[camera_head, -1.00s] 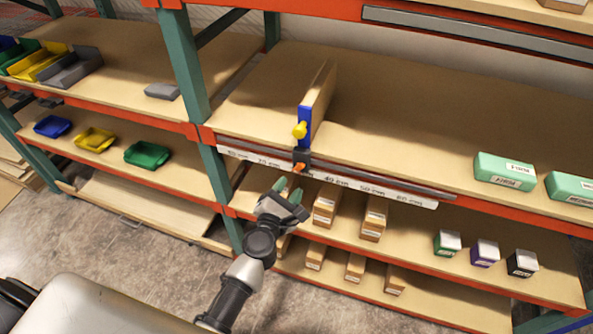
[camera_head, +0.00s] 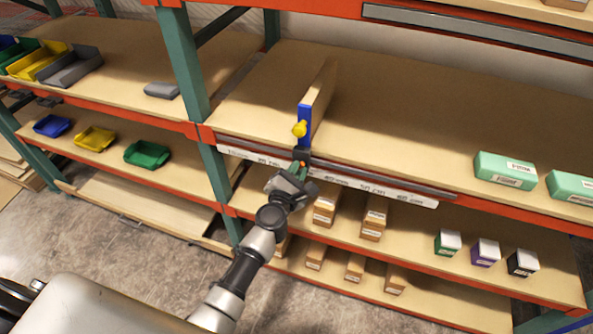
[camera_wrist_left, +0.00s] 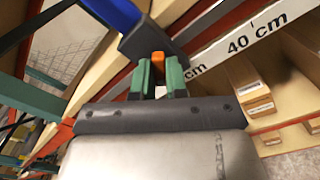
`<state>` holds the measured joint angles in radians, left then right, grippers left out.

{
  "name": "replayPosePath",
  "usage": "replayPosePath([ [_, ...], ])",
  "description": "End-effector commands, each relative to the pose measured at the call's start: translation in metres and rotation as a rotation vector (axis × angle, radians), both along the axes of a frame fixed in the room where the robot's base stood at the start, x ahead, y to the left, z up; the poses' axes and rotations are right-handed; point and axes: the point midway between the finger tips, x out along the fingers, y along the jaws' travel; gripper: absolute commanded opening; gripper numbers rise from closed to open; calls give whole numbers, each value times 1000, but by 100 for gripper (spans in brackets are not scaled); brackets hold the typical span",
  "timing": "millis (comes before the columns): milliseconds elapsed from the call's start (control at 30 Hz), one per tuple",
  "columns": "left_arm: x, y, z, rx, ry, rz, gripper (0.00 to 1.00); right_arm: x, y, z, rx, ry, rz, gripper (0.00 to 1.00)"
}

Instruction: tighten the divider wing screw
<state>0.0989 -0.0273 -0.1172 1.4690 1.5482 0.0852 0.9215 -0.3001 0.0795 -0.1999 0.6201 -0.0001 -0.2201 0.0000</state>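The divider (camera_head: 318,95) is a thin tan board standing upright on the upper shelf, with a blue front end and a yellow knob (camera_head: 299,129). A dark clamp (camera_head: 301,154) at its foot sits on the shelf's front rail. The orange wing screw (camera_wrist_left: 158,61) sticks out of this clamp. My left gripper (camera_head: 299,169) is at the screw, below the clamp. In the left wrist view its green fingers (camera_wrist_left: 160,78) stand on either side of the screw, close together, and the screw fills the gap between their tips. My right gripper is not in view.
A scale strip (camera_head: 365,186) with centimetre marks runs along the shelf front. Small cartons (camera_head: 373,222) stand on the shelf below, near my left arm. Green boxes (camera_head: 505,170) lie at the right. The upper shelf beside the divider is clear.

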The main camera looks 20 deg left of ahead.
Motion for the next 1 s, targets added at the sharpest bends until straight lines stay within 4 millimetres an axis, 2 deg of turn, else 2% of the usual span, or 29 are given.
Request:
replayPosePath([
  [467, 0, 0, 0, 80, -1, 0, 0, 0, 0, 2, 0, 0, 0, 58],
  [1000, 0, 0, 0, 533, -16, -1, 0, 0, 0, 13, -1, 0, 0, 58],
])
